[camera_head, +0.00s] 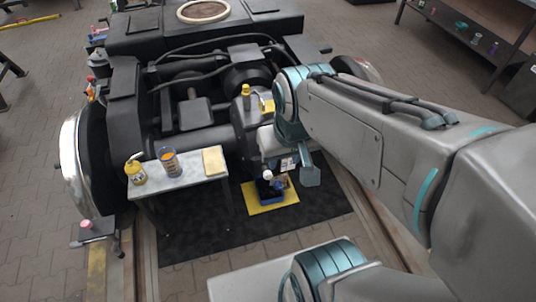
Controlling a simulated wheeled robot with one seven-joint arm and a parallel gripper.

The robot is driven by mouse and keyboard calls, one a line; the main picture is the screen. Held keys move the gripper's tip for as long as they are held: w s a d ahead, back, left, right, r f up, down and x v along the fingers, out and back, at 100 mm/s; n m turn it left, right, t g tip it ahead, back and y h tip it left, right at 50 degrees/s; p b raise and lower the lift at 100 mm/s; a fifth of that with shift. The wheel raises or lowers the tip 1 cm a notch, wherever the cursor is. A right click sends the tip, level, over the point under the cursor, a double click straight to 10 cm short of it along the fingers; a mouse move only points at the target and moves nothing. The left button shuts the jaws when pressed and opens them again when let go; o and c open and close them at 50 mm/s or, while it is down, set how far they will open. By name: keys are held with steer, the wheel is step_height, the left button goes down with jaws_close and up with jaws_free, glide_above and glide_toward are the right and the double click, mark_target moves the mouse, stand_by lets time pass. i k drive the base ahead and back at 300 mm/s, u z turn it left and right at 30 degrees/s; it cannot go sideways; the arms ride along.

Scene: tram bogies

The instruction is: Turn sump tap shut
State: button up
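My arm reaches in from the right, and my gripper (276,178) points down at the front of the bogie's dark gear housing (243,115). Its fingertips are small and partly hidden, so I cannot tell whether they are open or shut, or touching anything. I cannot make out the sump tap; the low part of the housing is covered by my gripper and wrist. Below lies a yellow mat (253,207) with a blue tray (264,195) on it, partly behind my gripper. A yellow-capped fitting (246,90) stands on top of the housing.
A small grey bench (196,176) left of my gripper holds a yellow oil can (135,172), an orange-and-blue container (169,160) and a yellow cloth or pad (213,160). A wheel (82,160) stands at left. The black floor mat (215,235) is mostly clear in front.

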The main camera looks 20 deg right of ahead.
mark_target(278, 184)
steer(key=k, duration=0.5)
steer(key=z, duration=2.1)
steer(key=i, duration=1.4)
steer(key=u, duration=2.25)
